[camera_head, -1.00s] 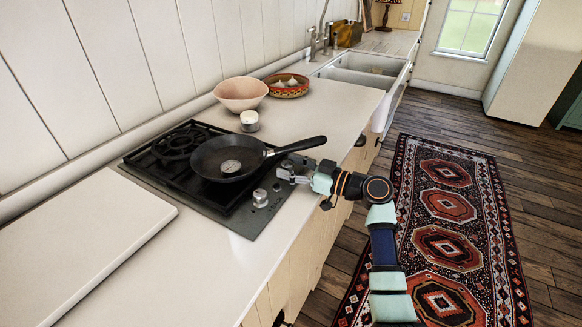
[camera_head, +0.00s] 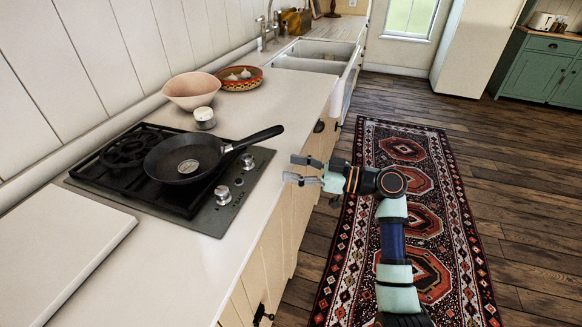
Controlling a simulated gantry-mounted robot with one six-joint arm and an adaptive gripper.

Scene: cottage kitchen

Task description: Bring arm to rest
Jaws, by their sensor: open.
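My gripper (camera_head: 292,169) is open and empty. It is at the front edge of the counter in the picture, to the right of the stove and clear of the pan handle. My arm runs from it down over the rug to the bottom of the view. A black frying pan (camera_head: 168,170) sits on the gas stove (camera_head: 108,176), its handle pointing right. A round metal disc lies inside the pan.
The counter (camera_head: 205,262) carries a pink bowl (camera_head: 190,95), a small white-topped round item (camera_head: 204,117), a patterned bowl with garlic (camera_head: 240,87) and a white board (camera_head: 62,262). A sink (camera_head: 318,55) lies beyond. A patterned rug (camera_head: 345,290) covers the open floor.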

